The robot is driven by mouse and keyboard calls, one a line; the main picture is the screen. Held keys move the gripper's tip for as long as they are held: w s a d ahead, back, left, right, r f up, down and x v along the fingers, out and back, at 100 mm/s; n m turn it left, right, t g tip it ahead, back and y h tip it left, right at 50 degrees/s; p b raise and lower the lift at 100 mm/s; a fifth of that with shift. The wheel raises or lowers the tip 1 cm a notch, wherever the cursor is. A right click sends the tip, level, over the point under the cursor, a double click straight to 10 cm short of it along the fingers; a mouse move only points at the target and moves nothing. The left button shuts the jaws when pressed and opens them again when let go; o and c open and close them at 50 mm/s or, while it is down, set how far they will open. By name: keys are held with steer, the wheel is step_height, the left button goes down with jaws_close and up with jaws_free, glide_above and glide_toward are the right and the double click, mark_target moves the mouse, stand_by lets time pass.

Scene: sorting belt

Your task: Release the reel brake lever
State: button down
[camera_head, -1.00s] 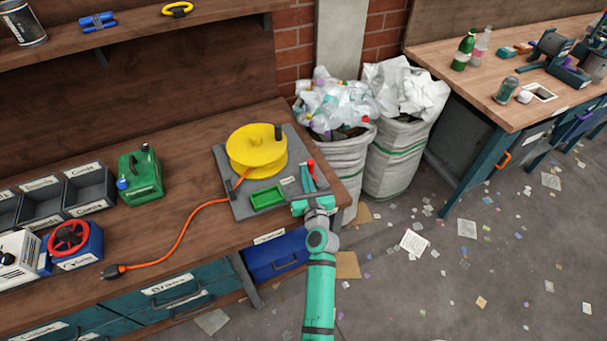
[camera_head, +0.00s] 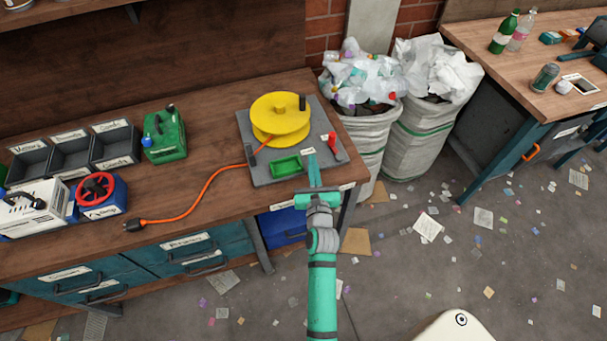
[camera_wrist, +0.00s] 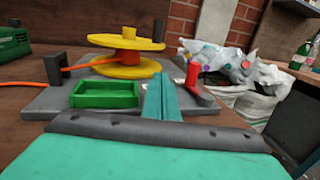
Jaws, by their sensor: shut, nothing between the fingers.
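The reel brake lever (camera_head: 332,143) has a red handle and stands near the right edge of the grey base plate (camera_head: 262,181). It also shows in the wrist view (camera_wrist: 193,76), just right of my fingers. My gripper (camera_head: 312,160) is shut and empty, its fingers over the plate's front right part, left of the lever. In the wrist view the closed fingers (camera_wrist: 161,92) look close to the lever, but I cannot tell whether they touch it. The yellow reel (camera_head: 281,117) stands on the plate behind, with an orange cable running out to the left.
A green tray (camera_head: 286,165) sits on the plate left of my fingers. A green canister (camera_head: 164,136), grey bins (camera_head: 71,156) and a blue device with a red wheel (camera_head: 97,196) stand further left. Waste sacks (camera_head: 412,146) stand right of the bench (camera_head: 209,198).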

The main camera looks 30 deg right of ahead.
steer(key=shift+s+a, duration=0.3)
steer(key=shift+a, duration=0.5)
steer(key=shift+s+a, duration=0.3)
steer(key=shift+a, duration=0.55)
steer(key=shift+s+a, duration=0.3)
steer(key=shift+a, duration=0.5)
steer(key=s+a+f+n+y, duration=0.2)
steer(key=s+a+n, duration=0.6)
steer(key=a+n, duration=0.15)
steer(key=s+a+f+n+y, duration=0.2)
steer(key=s+a+f+n, duration=0.1)
steer(key=s+a+n, duration=0.6)
steer(key=s+a+r+n+y, duration=0.2)
steer(key=s+a+n, duration=0.3)
steer(key=s+n, duration=0.3)
steer(key=s+a+r+n+y, duration=0.2)
steer(key=s+a+r+n, duration=0.3)
steer(key=n, duration=1)
steer(key=s, duration=0.3)
steer(key=shift+a+r, duration=0.2)
steer(key=shift+a, duration=0.1)
